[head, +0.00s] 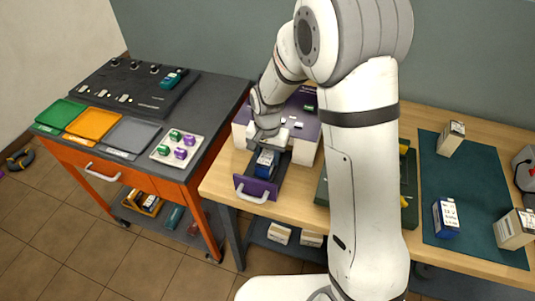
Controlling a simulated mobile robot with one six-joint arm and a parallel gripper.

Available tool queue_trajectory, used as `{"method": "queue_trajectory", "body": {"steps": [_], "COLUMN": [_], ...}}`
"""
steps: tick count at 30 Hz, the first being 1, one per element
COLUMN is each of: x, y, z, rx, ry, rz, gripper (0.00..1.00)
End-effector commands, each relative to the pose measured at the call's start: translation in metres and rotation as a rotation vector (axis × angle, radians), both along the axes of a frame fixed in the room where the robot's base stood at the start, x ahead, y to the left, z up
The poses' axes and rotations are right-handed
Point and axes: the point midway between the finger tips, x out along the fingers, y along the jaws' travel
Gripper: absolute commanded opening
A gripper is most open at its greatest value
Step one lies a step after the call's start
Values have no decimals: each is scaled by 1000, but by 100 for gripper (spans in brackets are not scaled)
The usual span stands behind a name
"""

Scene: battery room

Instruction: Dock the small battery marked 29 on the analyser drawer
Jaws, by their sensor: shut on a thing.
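The analyser (306,150) is a white box with a purple top, standing on the wooden bench. Its drawer (250,187), with a purple front and a pale handle, is pulled out toward the front. My gripper (267,150) is above the open drawer, pointing down, shut on a small blue and white battery (264,163). The battery is at or inside the drawer; I cannot tell whether it touches the drawer floor. Its marking is too small to read.
A green mat (465,190) at the right holds a blue battery (446,218) and cream ones (451,139), (515,229). My arm partly hides a dark green case (408,190). An orange cart (150,183) with green, orange and grey trays stands left.

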Motion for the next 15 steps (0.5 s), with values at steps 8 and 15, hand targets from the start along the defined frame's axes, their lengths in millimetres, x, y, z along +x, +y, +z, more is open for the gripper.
{"method": "queue_trajectory", "body": {"steps": [8, 15], "x": [0, 0], "y": [-1, -1], "z": [-3, -3], "rx": [0, 0], "ry": [0, 0], "rz": [-1, -1], "gripper": [50, 61]}}
